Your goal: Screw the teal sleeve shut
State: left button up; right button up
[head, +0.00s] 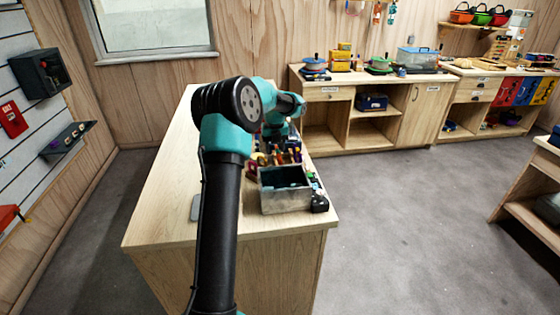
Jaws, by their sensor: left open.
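The teal sleeve cannot be made out; no carabiner or sleeve is clear among the small items on the wooden counter (165,185). My left arm rises from the bottom edge and bends over the counter. My left gripper (270,142) is at its far end, open, pointing down close to the small gear behind the grey bin. It is small and partly covered by my own arm links, so whether it touches anything cannot be told. My right gripper is not in view.
A grey open bin (286,201) stands near the counter's front right, with a small black item (320,204) beside it. Colourful small gear crowds behind it. The counter's left side is mostly clear. A wooden shelf unit (345,130) lines the back wall; grey floor lies right.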

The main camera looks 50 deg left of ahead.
aim_at(278, 150)
pick_arm(q)
jog(key=shift+s+a, duration=0.15)
jog(key=shift+s, duration=0.1)
jog(key=shift+f, duration=1.45)
jog(key=shift+w+d, duration=0.4)
jog(key=shift+w, duration=0.25)
jog(key=shift+a+r, duration=0.1)
jog(key=shift+r, duration=1.35)
